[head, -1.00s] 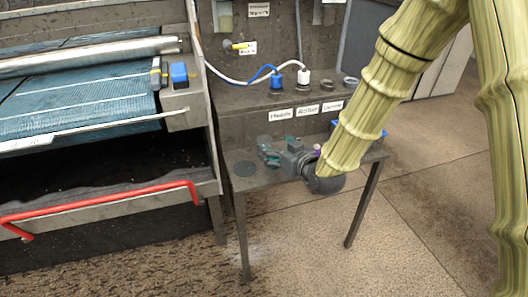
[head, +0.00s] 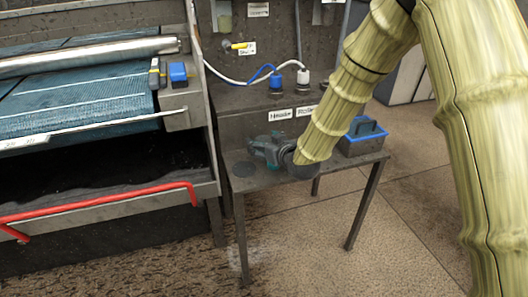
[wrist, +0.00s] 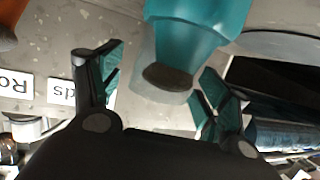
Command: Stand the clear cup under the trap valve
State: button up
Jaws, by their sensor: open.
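In the wrist view a see-through, cup-like shape (wrist: 143,72) surrounds the narrow dark end of a teal tapering object (wrist: 200,18). I take this shape for the clear cup, though I cannot tell whether the teal part is inside or behind it. My gripper (wrist: 155,80) is open, with one finger on each side of this shape; contact is unclear. I cannot make out the cup there. A yellow valve handle (head: 239,45) is on the wall above, probably the trap valve.
The grey table (head: 266,181) carries a blue-rimmed caddy (head: 362,138) on its right. Blue and white plugs (head: 302,77) stand on the ledge behind. The rug machine with its red bar (head: 100,205) is at left. Floor in front is clear.

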jog(key=shift+c, duration=0.2)
jog(key=c, duration=1.1)
jog(key=shift+o, duration=0.2)
